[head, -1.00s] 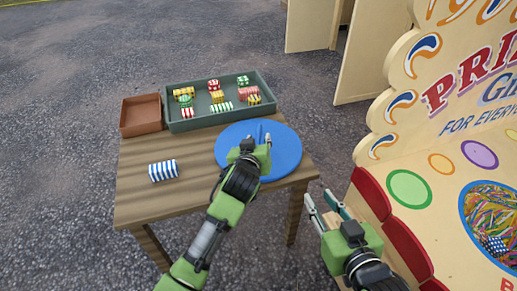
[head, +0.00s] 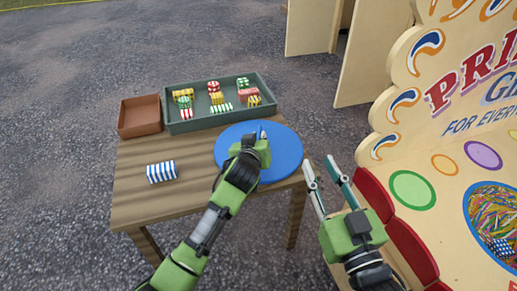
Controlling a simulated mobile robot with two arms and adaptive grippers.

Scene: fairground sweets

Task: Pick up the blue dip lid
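The blue dip lid (head: 282,160) is a round blue disc at the right end of the wooden table, with a small upright part near its middle. My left gripper (head: 263,137) is over the middle of the lid, at that upright part. My own gripper body and arm hide most of the upright part and the fingers, so whether they grip it is unclear. The lid looks flat at table level. My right gripper (head: 321,168) is open and empty, right of the table's edge.
A grey-green tray (head: 188,126) with several striped sweets stands at the table's back. A brown box (head: 139,132) is left of it. A blue-and-white striped sweet (head: 161,171) lies front left. The painted stall (head: 440,165) rises close on the right.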

